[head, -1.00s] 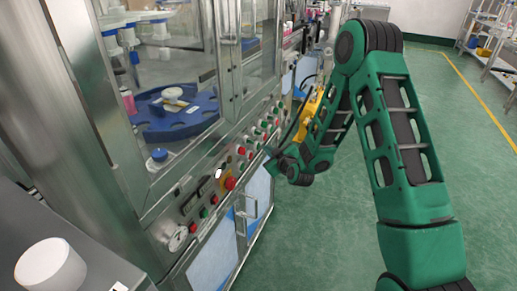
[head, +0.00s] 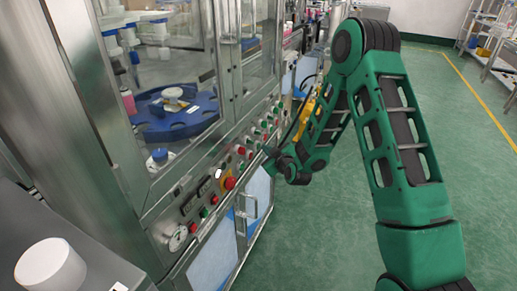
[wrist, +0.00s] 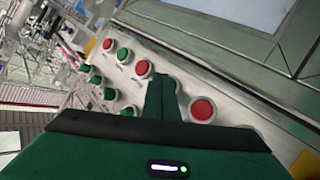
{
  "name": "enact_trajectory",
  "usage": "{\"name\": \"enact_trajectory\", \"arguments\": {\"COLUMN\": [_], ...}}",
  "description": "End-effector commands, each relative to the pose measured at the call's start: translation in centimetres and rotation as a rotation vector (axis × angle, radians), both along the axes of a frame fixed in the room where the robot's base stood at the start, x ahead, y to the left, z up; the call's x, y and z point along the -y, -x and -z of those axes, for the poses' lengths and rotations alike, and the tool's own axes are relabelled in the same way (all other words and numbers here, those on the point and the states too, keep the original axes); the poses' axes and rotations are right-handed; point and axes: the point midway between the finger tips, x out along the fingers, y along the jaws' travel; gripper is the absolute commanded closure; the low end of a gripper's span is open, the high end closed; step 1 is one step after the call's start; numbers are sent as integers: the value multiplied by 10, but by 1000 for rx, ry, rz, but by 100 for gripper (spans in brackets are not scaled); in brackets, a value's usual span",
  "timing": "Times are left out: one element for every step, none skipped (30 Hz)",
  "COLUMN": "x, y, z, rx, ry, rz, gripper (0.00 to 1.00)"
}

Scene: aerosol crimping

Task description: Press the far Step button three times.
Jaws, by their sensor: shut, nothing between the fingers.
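The machine's slanted control panel (head: 216,187) carries red and green push buttons in rows. My gripper (head: 268,152) is close to the panel's front edge in the head view. In the wrist view its green fingers (wrist: 160,84) are shut and empty, and they overlap the panel between a red button (wrist: 142,68) and a larger-looking red button (wrist: 202,109). Several green buttons, one of them here (wrist: 124,55), lie further up and left. Labels are too small to read, so I cannot tell which is the far Step button. Contact with a button cannot be made out.
A red emergency knob on a yellow plate (head: 229,183) and a gauge (head: 178,237) sit on the nearer panel. A door handle (head: 249,205) sticks out below. Glass doors enclose a blue turntable (head: 175,115). The green floor (head: 330,235) to the right is free.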

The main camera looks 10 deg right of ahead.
Motion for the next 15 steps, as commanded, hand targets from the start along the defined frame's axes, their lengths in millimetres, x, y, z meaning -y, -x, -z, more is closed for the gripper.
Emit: {"name": "enact_trajectory", "arguments": {"x": [0,-1,-1,-1,-1,-2,-2,-2,-3,-3,-3,-3,-4,-4,-4], "y": [0,0,0,-1,-1,-1,-1,-1,-2,-2,-2,-2,-2,-2,-3], "z": [0,0,0,0,0,0,0,0,0,0,0,0,0,0,0], "rx": [0,0,0,0,0,0,0,0,0,0,0,-1,-1,-1,-1], "ry": [0,0,1,1,1,1,1,1,1,1,1,0,0,0,0], "rz": [0,0,0,0,0,-1,-1,-1,-1,-1,-1,-1,-1,-1,-1], "gripper": [100,100,100,100,100,100,100,100,100,100,100,100,100,100,100]}}
